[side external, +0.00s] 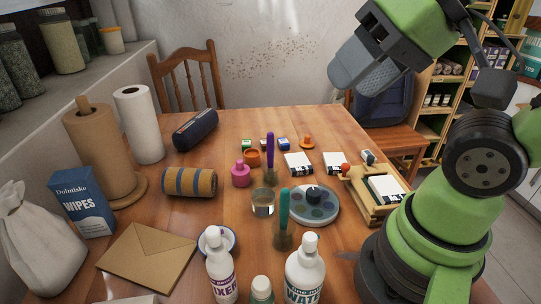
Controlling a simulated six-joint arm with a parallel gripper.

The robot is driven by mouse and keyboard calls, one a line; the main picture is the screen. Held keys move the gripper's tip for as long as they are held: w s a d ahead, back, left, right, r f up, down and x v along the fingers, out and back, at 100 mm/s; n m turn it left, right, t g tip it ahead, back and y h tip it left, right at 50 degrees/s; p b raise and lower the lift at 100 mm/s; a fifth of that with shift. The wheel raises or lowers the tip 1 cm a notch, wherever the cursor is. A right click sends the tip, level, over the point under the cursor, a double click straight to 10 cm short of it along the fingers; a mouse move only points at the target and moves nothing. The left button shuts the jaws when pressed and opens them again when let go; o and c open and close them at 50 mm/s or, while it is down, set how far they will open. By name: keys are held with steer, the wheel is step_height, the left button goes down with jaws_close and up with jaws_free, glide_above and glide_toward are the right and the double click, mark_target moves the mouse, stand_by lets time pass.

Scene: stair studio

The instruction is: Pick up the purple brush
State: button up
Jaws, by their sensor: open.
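The purple brush (270,152) stands upright near the middle of the table, with its purple handle pointing up and a brownish lower end at the tabletop. A similar teal brush (284,206) stands upright nearer the camera. My gripper (352,82) is at the upper right, high above the table and well apart from the purple brush. It is open, and nothing shows between its jaws.
A pink bottle (241,175) stands just left of the purple brush, and a glass cup (263,202) stands just in front. A round palette (312,204) lies to the right. White bottles (305,270) stand at the front. Bare wood (225,130) shows at the back left.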

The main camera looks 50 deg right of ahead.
steer(key=w+d+m+g, duration=0.2)
steer(key=w+m, duration=0.5)
steer(key=m+g+h, duration=0.2)
steer(key=m+g, duration=0.3)
steer(key=m, duration=1.3)
glide_above(268, 133)
step_height(268, 133, down, 12)
steer(key=shift+a+f, duration=0.15)
steer(key=shift+f, duration=0.1)
steer(key=shift+m, duration=0.4)
step_height(268, 133, down, 4)
steer(key=shift+f, duration=0.25)
steer(key=f, duration=0.6)
steer(key=shift+s+d, duration=0.2)
steer(key=shift+d, duration=0.1)
steer(key=shift+r, duration=0.1)
jaws_close()
